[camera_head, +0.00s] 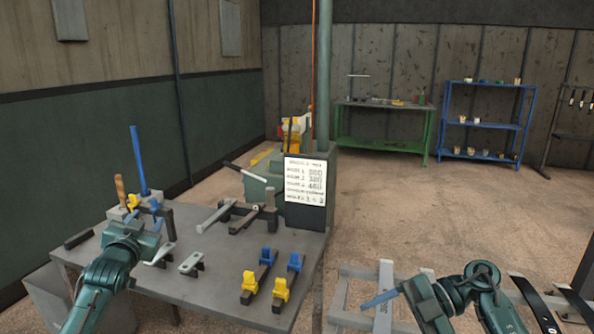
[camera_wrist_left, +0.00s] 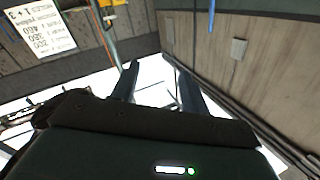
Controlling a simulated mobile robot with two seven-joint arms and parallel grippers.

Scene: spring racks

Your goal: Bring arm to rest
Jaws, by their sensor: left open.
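My left gripper (camera_head: 150,212) is above the left back part of the grey table (camera_head: 215,265), its arm coming in from the lower left. In the left wrist view the left gripper (camera_wrist_left: 151,72) has its two dark fingers spread apart, with nothing between them. My right gripper (camera_head: 380,298) is at the lower right, over a pale metal rack, with its bluish fingers pointing left. The head view does not show clearly whether its fingers are apart.
Blue-and-yellow clamps (camera_head: 280,292) sit on the table's front right. Small metal brackets (camera_head: 190,263) lie near my left arm. A blue upright rod (camera_head: 138,160) stands behind the left gripper. A paper sign (camera_head: 305,182) stands at the back right. Open floor lies beyond.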

